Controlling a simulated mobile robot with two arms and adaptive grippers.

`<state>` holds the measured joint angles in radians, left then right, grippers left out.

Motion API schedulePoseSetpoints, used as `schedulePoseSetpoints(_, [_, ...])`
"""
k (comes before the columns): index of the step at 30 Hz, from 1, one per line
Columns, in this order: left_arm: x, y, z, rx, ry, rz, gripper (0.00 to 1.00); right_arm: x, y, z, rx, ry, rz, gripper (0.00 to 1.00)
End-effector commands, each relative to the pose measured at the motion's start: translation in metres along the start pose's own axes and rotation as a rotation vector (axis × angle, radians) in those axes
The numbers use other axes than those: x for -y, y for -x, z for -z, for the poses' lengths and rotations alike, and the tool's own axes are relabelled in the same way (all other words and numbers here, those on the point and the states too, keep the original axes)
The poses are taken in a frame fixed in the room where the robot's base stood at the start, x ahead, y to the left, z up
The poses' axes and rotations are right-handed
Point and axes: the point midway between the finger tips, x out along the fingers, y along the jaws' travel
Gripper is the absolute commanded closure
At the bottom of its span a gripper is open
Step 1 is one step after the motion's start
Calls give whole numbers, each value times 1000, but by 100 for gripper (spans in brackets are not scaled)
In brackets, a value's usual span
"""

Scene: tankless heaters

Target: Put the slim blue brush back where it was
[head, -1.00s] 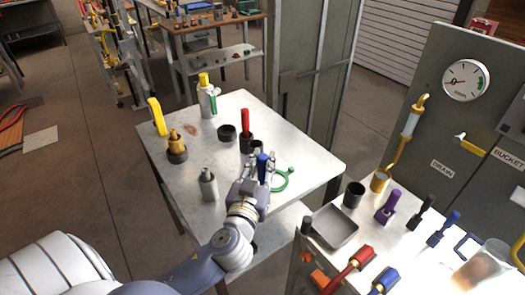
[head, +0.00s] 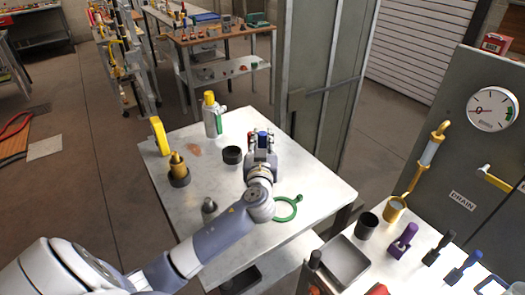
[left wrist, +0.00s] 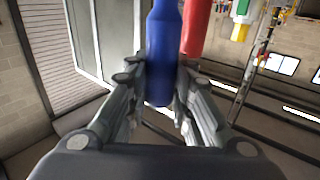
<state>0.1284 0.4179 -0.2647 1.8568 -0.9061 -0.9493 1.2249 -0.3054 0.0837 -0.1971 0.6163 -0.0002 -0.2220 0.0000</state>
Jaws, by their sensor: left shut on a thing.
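My left gripper (head: 262,147) is shut on the slim blue brush (head: 263,137), over the far right part of the metal table (head: 215,230). In the left wrist view the blue brush (left wrist: 162,50) stands between the fingers, and a red-handled thing (left wrist: 196,28) is close beside it. In the head view only a sliver of the red handle (head: 250,137) shows at the gripper's left. The gripper hides the dark holder around the red handle, and I cannot tell whether the brush touches it. My right gripper is not in view.
The table also bears a black cup (head: 232,155), a brass-topped fitting (head: 178,172), a yellow thing (head: 159,136), a yellow-capped bottle (head: 212,115), a grey bottle (head: 209,206) partly behind my arm, and a green ring (head: 287,209). A cabinet stands behind; a cluttered bench is at right.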

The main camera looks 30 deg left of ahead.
Motion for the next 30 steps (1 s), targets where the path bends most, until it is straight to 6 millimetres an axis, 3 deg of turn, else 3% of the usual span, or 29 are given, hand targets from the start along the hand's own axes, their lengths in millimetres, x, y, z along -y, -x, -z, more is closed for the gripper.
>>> schedulePoseSetpoints(7, [0, 0, -32, 2, -2, -2, 100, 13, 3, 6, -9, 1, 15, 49])
schedulePoseSetpoints(20, [0, 0, -39, 1, 1, -2, 100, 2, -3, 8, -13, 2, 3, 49])
schedulePoseSetpoints(21, [0, 0, -37, 1, 0, -2, 70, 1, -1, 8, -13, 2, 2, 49])
schedulePoseSetpoints(23, [0, 0, -37, 2, 0, -2, 58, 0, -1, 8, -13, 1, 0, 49])
schedulePoseSetpoints(30, [0, 0, -37, 2, 0, -2, 58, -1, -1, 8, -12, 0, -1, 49])
